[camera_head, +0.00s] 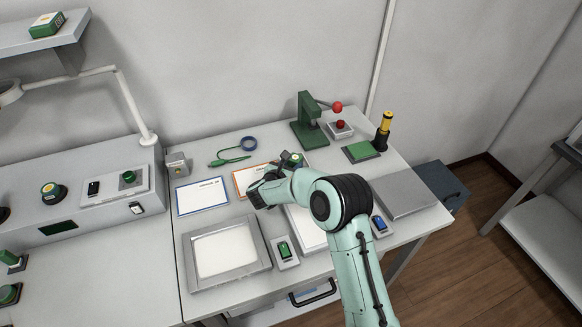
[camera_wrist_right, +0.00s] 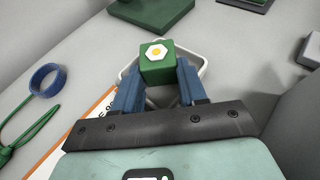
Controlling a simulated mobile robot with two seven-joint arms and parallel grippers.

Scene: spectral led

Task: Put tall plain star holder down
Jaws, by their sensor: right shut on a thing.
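My right gripper (camera_wrist_right: 158,88) is shut on the star holder (camera_wrist_right: 157,68), a green block with a white hexagonal plate and yellow dot on top. Its blue fingers grip the block from two sides. In the head view the holder (camera_head: 296,159) shows small behind my right wrist, near the green press, and my arm hides much of the gripper. A pale rounded rim (camera_wrist_right: 203,68) shows around and below the holder. I cannot tell whether the holder touches what is below it. My left gripper is out of view.
The green press (camera_head: 307,122) stands behind. An orange-edged card (camera_head: 250,178) lies left of the holder, with a blue ring (camera_head: 249,143) and green cable behind it. A green pad (camera_head: 361,151) and black-and-yellow tool (camera_head: 383,132) are to the right. A grey-framed panel (camera_head: 263,257) lies in front.

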